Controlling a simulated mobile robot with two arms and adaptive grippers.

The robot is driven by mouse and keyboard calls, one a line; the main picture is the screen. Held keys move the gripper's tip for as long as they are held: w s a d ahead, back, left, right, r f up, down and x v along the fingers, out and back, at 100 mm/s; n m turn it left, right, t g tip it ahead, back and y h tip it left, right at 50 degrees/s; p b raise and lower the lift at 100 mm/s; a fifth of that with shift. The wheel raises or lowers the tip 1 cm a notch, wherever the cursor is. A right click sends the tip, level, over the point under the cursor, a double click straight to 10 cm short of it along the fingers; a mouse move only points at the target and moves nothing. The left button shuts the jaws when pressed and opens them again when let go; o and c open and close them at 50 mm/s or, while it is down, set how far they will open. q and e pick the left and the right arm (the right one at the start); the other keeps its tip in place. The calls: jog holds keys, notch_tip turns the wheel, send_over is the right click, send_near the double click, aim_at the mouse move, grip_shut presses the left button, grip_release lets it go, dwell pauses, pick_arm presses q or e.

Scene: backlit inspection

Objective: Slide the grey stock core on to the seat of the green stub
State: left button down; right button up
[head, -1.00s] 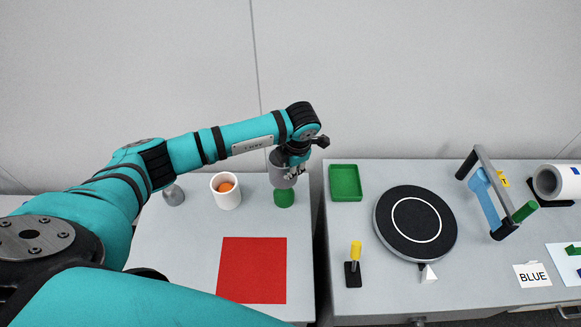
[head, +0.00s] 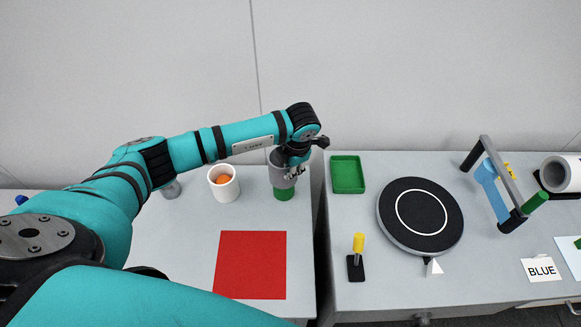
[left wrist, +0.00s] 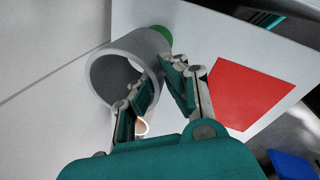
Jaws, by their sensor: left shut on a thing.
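The grey stock core (head: 278,172) is a hollow tube, held upright over the green stub (head: 284,194) at the right edge of the left table. My left gripper (head: 296,171) is shut on the core's wall; in the left wrist view (left wrist: 158,84) one finger is inside the bore and one outside. The core (left wrist: 100,72) shows its open end there, with a bit of the green stub (left wrist: 161,33) past its far end. In the head view the core's lower edge meets the green; whether it is fully down on the seat is hidden. My right gripper is not in view.
On the left table are a white cup (head: 224,192) with an orange ball, a grey piece (head: 171,190) partly behind my arm, and a red mat (head: 250,265). Across a gap, the right table has a green tray (head: 347,187), a black turntable (head: 447,208) and a yellow-handled tool (head: 358,243).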

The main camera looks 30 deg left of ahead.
aim_at(290, 186)
pick_arm(q)
jog(key=shift+f, duration=0.1)
jog(key=shift+b+x, duration=1.1)
jog(key=shift+b, duration=0.05)
jog(key=shift+s+d+f+b, duration=0.1)
jog(key=shift+f+b, duration=1.15)
jog(key=shift+f, duration=0.25)
jog(key=shift+s+d+f+b, duration=0.1)
jog(key=shift+d+f+b, duration=0.05)
jog(key=shift+f+b, duration=1.2)
jog(key=c, duration=1.4)
grip_release()
jog(key=v, duration=1.2)
jog(key=shift+f, duration=0.1)
